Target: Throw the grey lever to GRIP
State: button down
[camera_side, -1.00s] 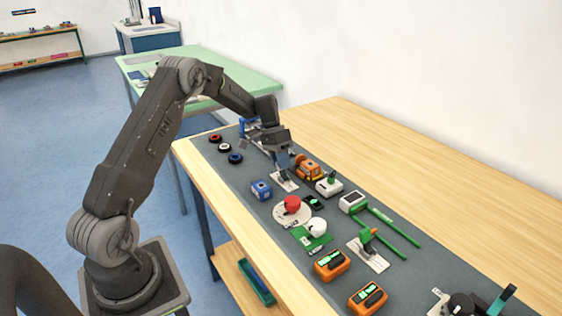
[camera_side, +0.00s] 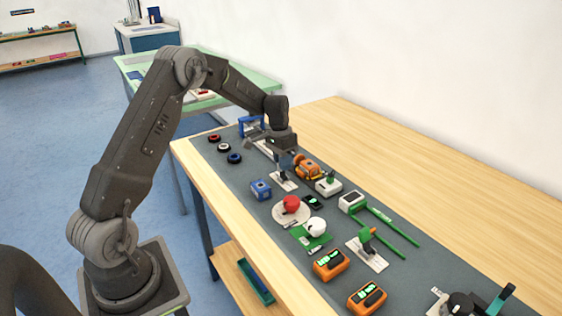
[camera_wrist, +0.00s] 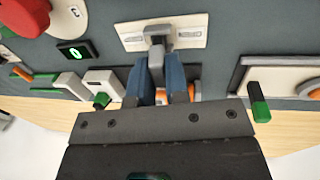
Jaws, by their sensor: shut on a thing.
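The grey lever (camera_wrist: 157,37) stands on a white label plate (camera_wrist: 190,32) in the wrist view. My gripper (camera_wrist: 163,62) is around the lever's upper part, its two blue-grey fingers shut on it. In the side view my gripper (camera_side: 284,160) is over the same plate (camera_side: 284,181), near the middle of the mat. The fingers hide part of the lever, and the plate's lettering is too small to read.
An orange device (camera_side: 308,168) and a white box with a green knob (camera_side: 328,185) stand close right of my gripper.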

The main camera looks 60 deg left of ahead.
aim_at(285, 176)
jog(key=d+y, duration=0.2)
jog(key=y, duration=0.1)
jog(key=shift+w+y, duration=0.1)
jog(key=shift+y, duration=0.2)
jog(key=shift+d+f+y, duration=0.1)
jog(key=shift+d+y, duration=0.25)
jog(key=shift+y, duration=0.45)
jog(key=shift+d+f+y, duration=0.1)
jog(key=shift+d+y, duration=0.2)
jog(key=shift+y, duration=0.5)
jog(key=c, duration=1.1)
grip_release()
jog(key=v, duration=1.3)
jog(key=shift+d+r, duration=0.3)
